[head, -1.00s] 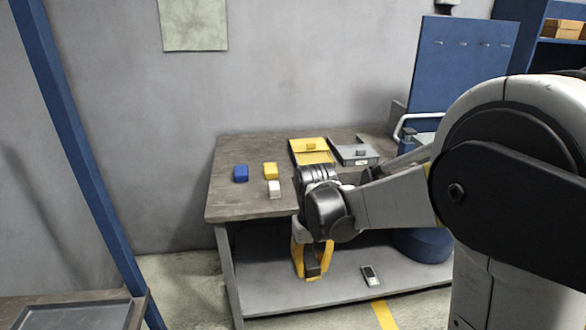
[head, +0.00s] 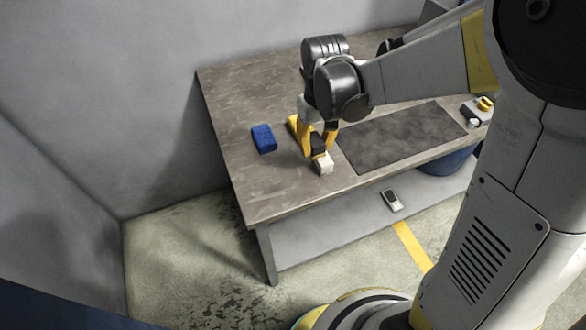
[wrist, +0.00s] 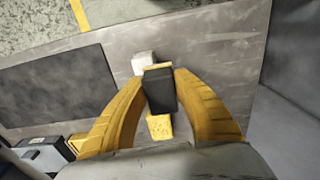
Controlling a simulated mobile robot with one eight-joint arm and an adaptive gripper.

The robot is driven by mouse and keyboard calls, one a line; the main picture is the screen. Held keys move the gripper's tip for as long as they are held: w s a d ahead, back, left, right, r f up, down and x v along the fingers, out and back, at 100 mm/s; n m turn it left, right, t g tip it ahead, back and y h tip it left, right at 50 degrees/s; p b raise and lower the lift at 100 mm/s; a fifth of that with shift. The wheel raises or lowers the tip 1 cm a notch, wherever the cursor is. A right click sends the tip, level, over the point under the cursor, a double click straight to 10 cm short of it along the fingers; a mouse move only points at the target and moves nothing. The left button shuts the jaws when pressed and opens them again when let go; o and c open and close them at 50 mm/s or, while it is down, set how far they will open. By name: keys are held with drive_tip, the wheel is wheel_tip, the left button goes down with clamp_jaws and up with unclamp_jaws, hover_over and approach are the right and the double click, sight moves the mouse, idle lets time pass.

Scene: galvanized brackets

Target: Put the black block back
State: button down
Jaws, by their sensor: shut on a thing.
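The black block (head: 318,143) is between the yellow fingers of my gripper (head: 318,136), over the left part of the workbench (head: 235,110). In the wrist view the black block (wrist: 159,92) sits between the curved fingers of my gripper (wrist: 160,95), which is shut on it. A white block (head: 323,164) stands just in front of it and shows beyond it in the wrist view (wrist: 143,62). A yellow block (wrist: 160,126) lies on its other side, mostly hidden in the head view. A blue block (head: 264,138) lies to the left. I cannot tell whether the black block touches the bench.
A dark mat (head: 400,140) lies on the bench right of my gripper. A grey box with a yellow top (head: 478,110) is at the bench's right. A small handheld device (head: 392,201) lies on the lower shelf (head: 330,230). The bench's front left corner is clear.

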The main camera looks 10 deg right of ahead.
drive_tip(key=b, duration=0.2)
hover_over(293, 179)
wheel_tip(293, 179, down, 4)
drive_tip(key=shift+f, duration=0.1)
drive_tip(key=shift+f+b, duration=0.9)
drive_tip(key=shift+f, duration=0.9)
drive_tip(key=shift+f, duration=0.1)
drive_tip(key=shift+f, duration=0.15)
drive_tip(key=c, duration=1.1)
unclamp_jaws()
